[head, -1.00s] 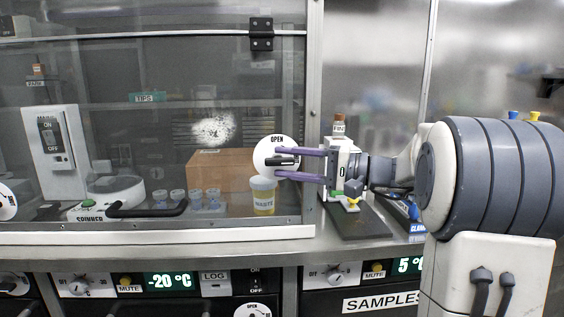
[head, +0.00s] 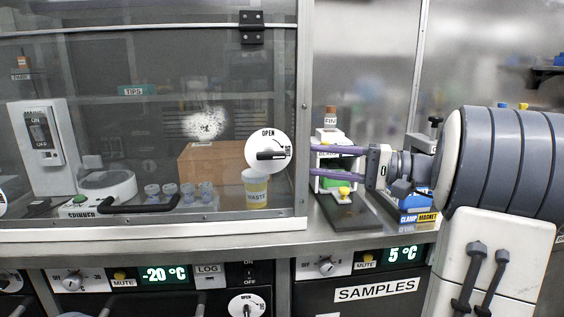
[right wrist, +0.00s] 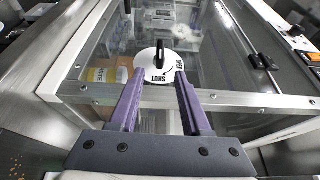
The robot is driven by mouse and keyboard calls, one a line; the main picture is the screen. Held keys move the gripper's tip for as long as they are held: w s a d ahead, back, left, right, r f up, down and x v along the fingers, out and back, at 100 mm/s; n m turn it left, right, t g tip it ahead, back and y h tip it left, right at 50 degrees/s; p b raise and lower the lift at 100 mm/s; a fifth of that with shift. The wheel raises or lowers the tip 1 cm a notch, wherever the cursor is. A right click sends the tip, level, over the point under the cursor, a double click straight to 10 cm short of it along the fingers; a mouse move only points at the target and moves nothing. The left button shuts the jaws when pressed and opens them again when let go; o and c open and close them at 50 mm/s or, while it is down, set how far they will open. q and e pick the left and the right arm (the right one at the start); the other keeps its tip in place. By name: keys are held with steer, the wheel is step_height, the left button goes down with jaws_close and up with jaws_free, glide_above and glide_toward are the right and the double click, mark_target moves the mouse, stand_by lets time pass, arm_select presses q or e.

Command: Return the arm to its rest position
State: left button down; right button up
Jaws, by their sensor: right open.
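My right gripper (head: 336,161) comes in from the right in the head view, its two purple fingers spread and empty. It is in front of the bench just right of the cabinet frame, with its tips close to the round white dial (head: 268,150) on the glass front. In the right wrist view the open fingers (right wrist: 158,95) point toward that dial (right wrist: 158,66) and its black handle, with nothing held between them. I cannot tell the exact gap. My right arm's large grey joint fills the right side of the head view. My left gripper is not in view.
The glass-fronted cabinet, with a black handle (head: 142,206) low on it, stands left. Drawers marked SAMPLES (head: 376,289) lie below.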

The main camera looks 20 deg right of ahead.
steer(key=s+a+f+n+g+h, duration=0.1)
steer(key=s+a+f+n+g, duration=0.15)
steer(key=a+f+g, duration=0.6)
steer(key=s+a+f+n+g+h, duration=0.15)
steer(key=s+a+f, duration=0.25)
steer(key=a, duration=0.9)
steer(key=s+a+f+n+g+h, duration=0.1)
steer(key=s+a+f+n+h, duration=0.1)
steer(key=s+f+n+h, duration=0.55)
steer(key=s+a+f+n+g+h, duration=0.1)
steer(key=s+a+f+n+h, duration=0.2)
steer(key=s+f, duration=0.55)
step_height(320, 180, up, 31)
steer(key=d+p, duration=0.1)
steer(key=p, duration=2.8)
steer(key=shift+s+t, duration=0.3)
steer(key=shift+s, duration=0.15)
steer(key=shift+d+f+n, duration=0.1)
steer(key=shift+f+n, duration=0.05)
steer(key=shift+n, duration=0.1)
steer(key=shift+d, duration=0.1)
